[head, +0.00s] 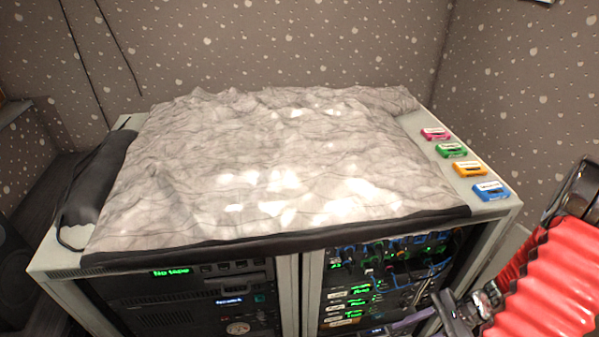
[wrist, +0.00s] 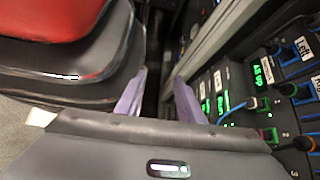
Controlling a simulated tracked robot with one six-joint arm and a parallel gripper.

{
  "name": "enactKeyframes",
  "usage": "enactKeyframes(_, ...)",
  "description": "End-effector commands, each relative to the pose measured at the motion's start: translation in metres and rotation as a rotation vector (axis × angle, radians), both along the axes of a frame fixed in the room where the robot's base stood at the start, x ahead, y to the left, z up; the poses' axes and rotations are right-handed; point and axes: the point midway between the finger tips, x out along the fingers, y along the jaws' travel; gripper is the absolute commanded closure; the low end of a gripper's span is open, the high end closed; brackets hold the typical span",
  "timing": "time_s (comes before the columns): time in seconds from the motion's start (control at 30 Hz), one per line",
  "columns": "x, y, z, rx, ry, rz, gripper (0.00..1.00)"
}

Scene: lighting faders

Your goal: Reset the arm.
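My gripper (wrist: 159,76) shows in the wrist view with its two purple fingers apart and nothing visible between them. In the head view my arm comes in at the lower right in a red ribbed sleeve. There the gripper is low in front of the right half of the equipment cabinet (head: 287,270), partly cut off by the bottom edge. In the wrist view the fingers are beside the rack panel (wrist: 262,75) with green displays and plugged cables. I cannot tell whether they touch it.
A crumpled grey-white cover (head: 270,150) lies over most of the cabinet top. Pink (head: 435,134), green (head: 451,150), orange (head: 469,169) and blue (head: 490,190) cassette-like pieces line its right edge. A black padded roll (head: 97,180) lies at the left. Speckled walls stand behind and right.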

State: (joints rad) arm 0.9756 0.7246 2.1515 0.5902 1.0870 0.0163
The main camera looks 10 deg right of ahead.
Motion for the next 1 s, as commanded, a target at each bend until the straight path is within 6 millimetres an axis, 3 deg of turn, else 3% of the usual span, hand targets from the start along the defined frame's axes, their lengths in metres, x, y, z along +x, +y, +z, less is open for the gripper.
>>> enactKeyframes(1.0,0.014,0.033,0.147,-0.594,-0.264,0.71,0.65)
